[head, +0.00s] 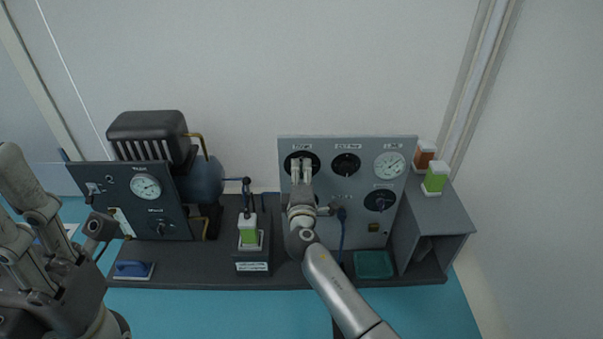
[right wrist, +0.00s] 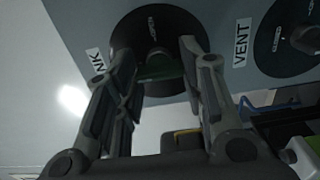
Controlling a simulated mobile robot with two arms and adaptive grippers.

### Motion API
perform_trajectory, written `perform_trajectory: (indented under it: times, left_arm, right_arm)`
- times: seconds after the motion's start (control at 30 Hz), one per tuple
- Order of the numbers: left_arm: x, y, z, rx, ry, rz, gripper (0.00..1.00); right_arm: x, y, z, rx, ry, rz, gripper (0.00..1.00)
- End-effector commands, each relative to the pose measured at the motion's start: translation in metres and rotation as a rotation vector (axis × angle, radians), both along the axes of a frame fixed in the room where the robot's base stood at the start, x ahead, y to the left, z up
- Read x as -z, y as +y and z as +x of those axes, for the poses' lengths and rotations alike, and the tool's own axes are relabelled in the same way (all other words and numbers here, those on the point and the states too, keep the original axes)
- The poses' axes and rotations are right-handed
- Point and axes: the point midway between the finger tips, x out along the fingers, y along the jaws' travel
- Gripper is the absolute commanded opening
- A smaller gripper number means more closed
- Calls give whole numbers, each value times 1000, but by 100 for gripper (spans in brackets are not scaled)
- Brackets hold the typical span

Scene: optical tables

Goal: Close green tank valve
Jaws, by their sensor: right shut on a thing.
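The tank valve is a round black dial (head: 302,154) at the upper left of the grey control panel (head: 326,183). In the right wrist view its dark green knob (right wrist: 160,71) sits in the middle of the black disc, beside a label ending in "NK". My right gripper (head: 300,166) reaches up to this dial and covers part of it. Its fingers (right wrist: 156,75) are shut on the knob, one on each side. My left arm shows at the lower left, away from the panel; the state of its gripper (head: 98,227) is unclear.
A vent dial (head: 346,164) sits right of the valve, then a white gauge (head: 389,165). A compressor unit (head: 147,138) is at the left.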

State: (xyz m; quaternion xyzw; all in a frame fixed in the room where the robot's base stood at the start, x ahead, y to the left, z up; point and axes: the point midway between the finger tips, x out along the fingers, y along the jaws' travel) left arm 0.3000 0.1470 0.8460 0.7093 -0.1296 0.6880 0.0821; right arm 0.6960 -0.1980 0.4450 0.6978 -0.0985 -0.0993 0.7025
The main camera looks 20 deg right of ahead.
Motion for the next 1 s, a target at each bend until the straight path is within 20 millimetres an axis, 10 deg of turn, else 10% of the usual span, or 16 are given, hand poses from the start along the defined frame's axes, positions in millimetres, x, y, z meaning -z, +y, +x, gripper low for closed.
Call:
perform_trajectory:
  times: [0.4, 0.43, 0.57, 1.0]
  left_arm:
    - [-1, 1, -2, 0, -4, -2, 40]
    - [-1, 1, -2, 0, -4, -2, 40]
    - [-2, 1, -2, 0, -5, -3, 40]
    - [-3, 1, -2, -1, -6, -6, 40]
  right_arm:
    - [-2, 1, 1, -4, -1, -11, 13]
    - [-2, 1, 1, -4, -1, -11, 40]
    - [-1, 1, 1, -3, 0, -9, 56]
    - [1, 3, -6, -2, 2, -8, 59]
